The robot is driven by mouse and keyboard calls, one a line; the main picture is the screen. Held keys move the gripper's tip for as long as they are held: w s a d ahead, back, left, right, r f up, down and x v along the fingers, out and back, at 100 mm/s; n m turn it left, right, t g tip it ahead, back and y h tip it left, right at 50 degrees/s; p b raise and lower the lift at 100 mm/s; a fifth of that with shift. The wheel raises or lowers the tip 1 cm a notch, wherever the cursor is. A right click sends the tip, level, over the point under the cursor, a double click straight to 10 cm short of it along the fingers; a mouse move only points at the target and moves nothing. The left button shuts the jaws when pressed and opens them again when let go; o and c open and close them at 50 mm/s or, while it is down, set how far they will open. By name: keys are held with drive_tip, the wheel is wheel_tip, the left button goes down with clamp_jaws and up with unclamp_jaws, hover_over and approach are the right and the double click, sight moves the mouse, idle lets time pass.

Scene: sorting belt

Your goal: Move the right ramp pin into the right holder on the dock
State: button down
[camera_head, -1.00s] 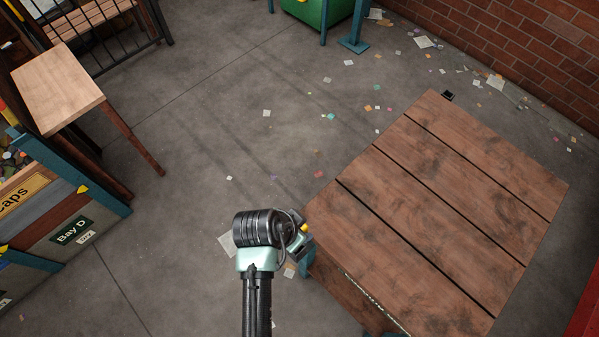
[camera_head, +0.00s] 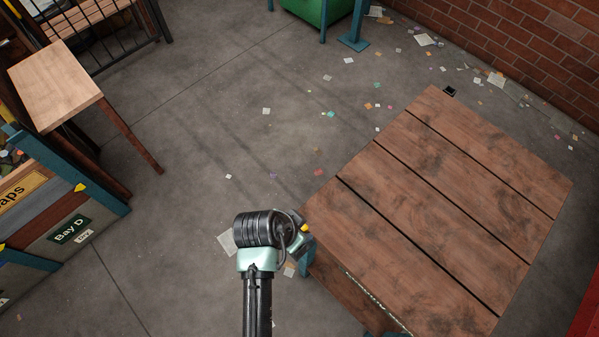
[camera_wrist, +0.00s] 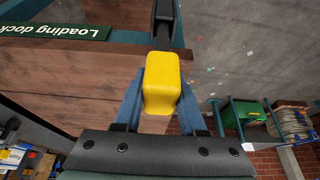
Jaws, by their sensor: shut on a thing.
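My gripper (camera_wrist: 160,100) is shut on a yellow block-like grip, which I take for the ramp pin (camera_wrist: 161,82), between its two blue fingers in the wrist view. A dark narrow part (camera_wrist: 165,22) runs beyond the yellow grip; I cannot tell if it belongs to the pin or to a holder. In the head view a small piece of the yellow pin (camera_head: 304,228) shows beside my arm's end, at the near left corner of the wooden dock (camera_head: 430,200). The dock's planks and green "Loading dock" sign (camera_wrist: 55,32) show in the wrist view. No holder is clearly recognisable.
A small black piece (camera_head: 449,91) sits at the dock's far corner. A wooden-topped stand (camera_head: 55,85) and the Bay D bin (camera_head: 75,230) are at left. A green container (camera_head: 318,10) and brick wall (camera_head: 530,45) are at the back. Open littered floor lies between.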

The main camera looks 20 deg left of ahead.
drive_tip(key=shift+f+b, duration=2.05)
drive_tip(key=shift+f, duration=0.85)
drive_tip(key=shift+c, duration=2)
unclamp_jaws()
drive_tip(key=b+v, duration=0.1)
drive_tip(key=v, duration=1.2)
